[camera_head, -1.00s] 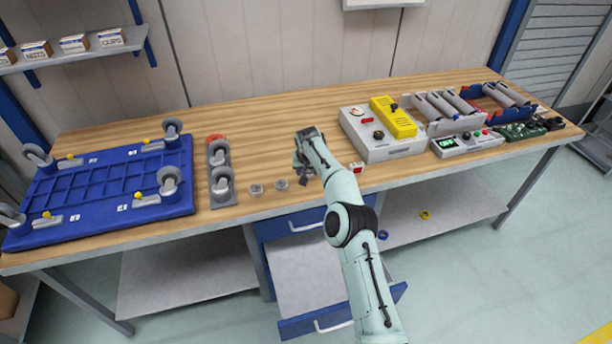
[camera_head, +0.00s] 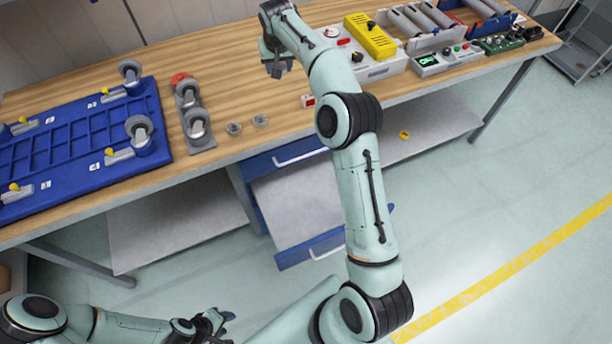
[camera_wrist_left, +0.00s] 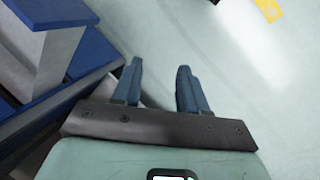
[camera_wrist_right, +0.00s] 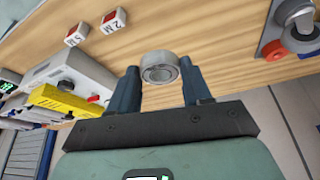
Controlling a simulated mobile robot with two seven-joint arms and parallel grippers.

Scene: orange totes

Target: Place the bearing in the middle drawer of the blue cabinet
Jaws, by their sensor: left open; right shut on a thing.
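The bearing (camera_wrist_right: 160,68), a grey ring, sits between the fingertips of my right gripper (camera_wrist_right: 160,77), which is shut on it. In the head view my right gripper (camera_head: 277,62) is over the wooden bench; the bearing is not clear there. The blue cabinet (camera_head: 250,172) stands under the bench. Its top drawer (camera_head: 300,157) is shut. A lower drawer (camera_head: 312,250) is pulled out, its visible grey inside empty. My left gripper (camera_head: 215,325) is low, left of the drawer. In the left wrist view it (camera_wrist_left: 157,82) is open and empty, with blue cabinet parts (camera_wrist_left: 95,55) to the left.
Two small round pieces (camera_head: 234,128) lie near the bench's front edge. Caster wheels (camera_head: 197,125) and a blue panel (camera_head: 75,140) are to the left. A grey box with a yellow top (camera_head: 370,36) stands right of my right gripper. Floor before the cabinet is clear.

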